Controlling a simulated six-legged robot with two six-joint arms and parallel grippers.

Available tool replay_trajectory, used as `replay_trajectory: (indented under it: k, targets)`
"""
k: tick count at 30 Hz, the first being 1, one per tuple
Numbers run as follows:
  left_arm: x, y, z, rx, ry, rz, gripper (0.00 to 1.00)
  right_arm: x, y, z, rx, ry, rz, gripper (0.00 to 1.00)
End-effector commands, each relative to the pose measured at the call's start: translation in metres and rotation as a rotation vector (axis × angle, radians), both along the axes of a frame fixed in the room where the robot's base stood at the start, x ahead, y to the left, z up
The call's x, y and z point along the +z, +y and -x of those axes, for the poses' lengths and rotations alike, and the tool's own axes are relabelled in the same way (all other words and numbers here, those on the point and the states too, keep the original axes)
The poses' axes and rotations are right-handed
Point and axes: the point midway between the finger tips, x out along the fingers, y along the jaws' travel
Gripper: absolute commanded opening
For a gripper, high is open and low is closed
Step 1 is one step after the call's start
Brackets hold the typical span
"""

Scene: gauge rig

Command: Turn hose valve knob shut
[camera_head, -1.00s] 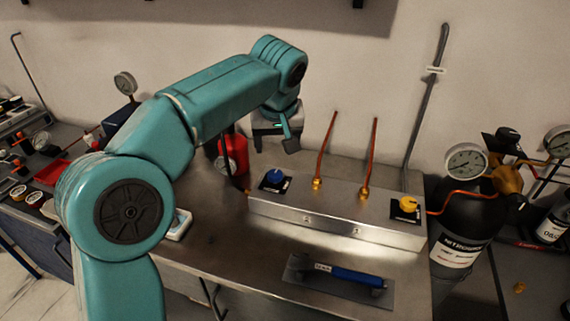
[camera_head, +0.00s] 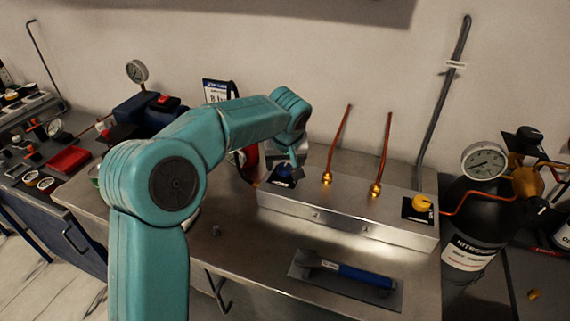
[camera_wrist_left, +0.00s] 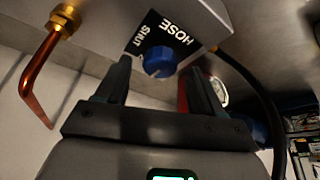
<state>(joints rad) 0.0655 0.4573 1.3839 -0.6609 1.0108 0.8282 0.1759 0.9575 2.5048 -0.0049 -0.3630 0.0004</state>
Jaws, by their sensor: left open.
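The blue hose valve knob (camera_head: 284,171) sits on the left end of a metal manifold box (camera_head: 350,228). In the left wrist view the knob (camera_wrist_left: 159,62) is on a black label reading HOSE and SHUT. My left gripper (camera_head: 291,160) is above the knob, partly hiding it in the head view. Its jaws are open, and in the left wrist view the knob appears between the two fingers with gaps on both sides. Whether the fingertips reach down around it I cannot tell. My right gripper is not in view.
Two copper pipes (camera_head: 384,150) rise from the box. A yellow knob (camera_head: 422,203) is at its right end. A blue-handled tool (camera_head: 350,274) lies in front. A black nitrogen cylinder (camera_head: 468,225) with a gauge (camera_head: 484,160) stands right. A dark hose (camera_wrist_left: 262,95) curves beside the gripper.

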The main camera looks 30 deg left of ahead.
Motion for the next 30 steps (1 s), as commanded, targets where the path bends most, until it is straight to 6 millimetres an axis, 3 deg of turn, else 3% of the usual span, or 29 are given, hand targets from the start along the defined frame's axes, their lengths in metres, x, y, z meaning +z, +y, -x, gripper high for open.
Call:
replay_trajectory:
  k: [4,13,18,30]
  targets:
    - [-0.0109,0.003,-0.0046,0.0,0.0,0.0,0.68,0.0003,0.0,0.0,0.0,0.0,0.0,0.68]
    - [-0.0129,0.0036,-0.0062,0.0,-0.001,0.0,0.68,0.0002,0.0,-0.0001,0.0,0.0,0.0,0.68]
    - [-0.0126,0.0035,-0.0062,0.0,-0.001,0.0,0.12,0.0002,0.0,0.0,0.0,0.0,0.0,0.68]
    - [-0.0117,0.0043,-0.0058,-0.057,-0.002,0.001,0.12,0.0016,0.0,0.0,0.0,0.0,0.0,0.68]
